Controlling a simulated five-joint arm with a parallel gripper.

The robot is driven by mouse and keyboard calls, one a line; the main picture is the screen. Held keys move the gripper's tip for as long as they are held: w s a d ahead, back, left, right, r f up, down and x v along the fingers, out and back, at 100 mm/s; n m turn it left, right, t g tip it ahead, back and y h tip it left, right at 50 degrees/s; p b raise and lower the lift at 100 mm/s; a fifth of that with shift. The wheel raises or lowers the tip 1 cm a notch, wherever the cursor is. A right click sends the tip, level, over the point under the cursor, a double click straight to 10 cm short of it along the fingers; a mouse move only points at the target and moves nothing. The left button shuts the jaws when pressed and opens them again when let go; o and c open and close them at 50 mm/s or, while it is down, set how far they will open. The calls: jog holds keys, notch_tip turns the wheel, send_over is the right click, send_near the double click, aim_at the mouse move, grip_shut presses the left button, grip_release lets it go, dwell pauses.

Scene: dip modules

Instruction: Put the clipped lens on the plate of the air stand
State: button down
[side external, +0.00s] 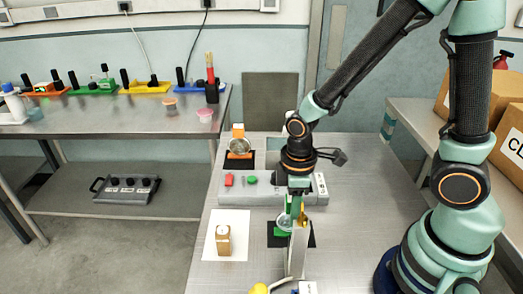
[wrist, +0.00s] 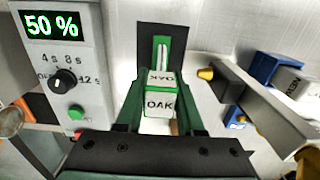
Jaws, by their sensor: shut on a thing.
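My gripper (side external: 292,199) is low over the front of the table, with its green fingers shut on a green-edged block labelled OAK (wrist: 160,103). In the wrist view the block sits between both fingers, with a second OAK label on its other face. In the side view a round clear lens (side external: 284,222) shows just below the gripper, over a black mat (side external: 275,241); whether it touches the mat I cannot tell. A similar round lens (side external: 239,148) with an orange block (side external: 237,130) stands on another black mat behind. I cannot tell which part is the air stand's plate.
A grey control box (side external: 320,188) lies behind my gripper; its 50 % display (wrist: 52,25) and dial (wrist: 64,81) show in the wrist view. A metal upright (side external: 298,250) with a yellow knob stands close right. A wooden block (side external: 223,241) stands on white paper (side external: 236,220).

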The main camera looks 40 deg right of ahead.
jog(key=shift+f, duration=0.2)
jog(key=c, duration=0.5)
grip_release()
jog(key=shift+r, duration=0.1)
notch_tip(320, 180, up, 12)
jog(key=shift+r, duration=0.1)
jog(key=shift+d+r, duration=0.15)
jog(key=shift+r, duration=0.1)
jog(key=d+r+m+t, duration=0.2)
jog(key=m, duration=0.1)
jog(key=d+r+m+t, duration=0.1)
jog(key=d+r+m, duration=0.1)
jog(key=m, duration=0.1)
jog(key=d+r+m+t, duration=0.2)
jog(key=r+m, duration=0.1)
jog(key=shift+w+t, duration=0.1)
jog(key=shift+t, duration=0.2)
